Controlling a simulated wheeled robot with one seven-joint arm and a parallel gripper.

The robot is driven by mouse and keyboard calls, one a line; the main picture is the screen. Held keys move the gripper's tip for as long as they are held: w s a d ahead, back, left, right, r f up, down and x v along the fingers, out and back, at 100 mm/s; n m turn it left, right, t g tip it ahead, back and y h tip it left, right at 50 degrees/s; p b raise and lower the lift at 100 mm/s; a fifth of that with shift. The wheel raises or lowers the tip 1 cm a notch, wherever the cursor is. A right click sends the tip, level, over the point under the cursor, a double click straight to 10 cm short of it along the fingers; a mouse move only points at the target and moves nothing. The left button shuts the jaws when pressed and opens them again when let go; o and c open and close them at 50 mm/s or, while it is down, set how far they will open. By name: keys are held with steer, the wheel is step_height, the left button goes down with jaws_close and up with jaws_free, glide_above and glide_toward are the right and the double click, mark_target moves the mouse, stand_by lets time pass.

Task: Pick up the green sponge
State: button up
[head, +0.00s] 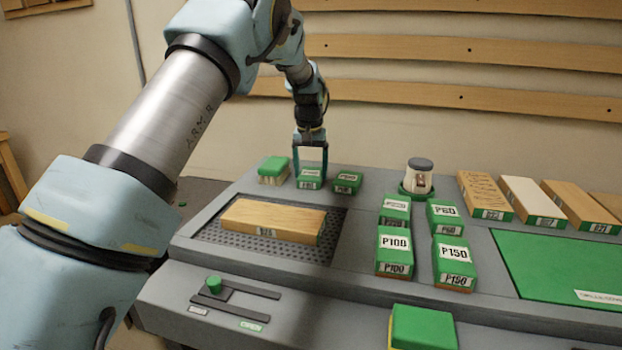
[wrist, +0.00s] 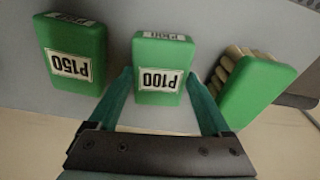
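My gripper (head: 311,167) is at the back of the bench, pointing down, with its teal fingers apart. In the wrist view my gripper (wrist: 158,76) has one finger on each side of a green block labelled P100 (wrist: 160,52); I cannot tell whether they touch it. This P100 block (head: 309,183) rests on the bench in the head view. A plain green block with a yellowish lower layer (head: 422,328) sits at the front edge, partly cut off. It looks most like a plain green sponge, but several green blocks are similar.
A green-topped brush (head: 273,168) and a P150 block (head: 347,182) flank the gripper closely. A wooden block (head: 272,221) lies on a perforated plate. Several labelled green blocks (head: 394,250) stand mid-bench, near a jar (head: 418,177). A green mat (head: 570,270) lies right.

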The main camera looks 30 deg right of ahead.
mark_target(311, 173)
steer(key=c, duration=0.8)
step_height(311, 173, up, 10)
steer(key=shift+b, duration=0.55)
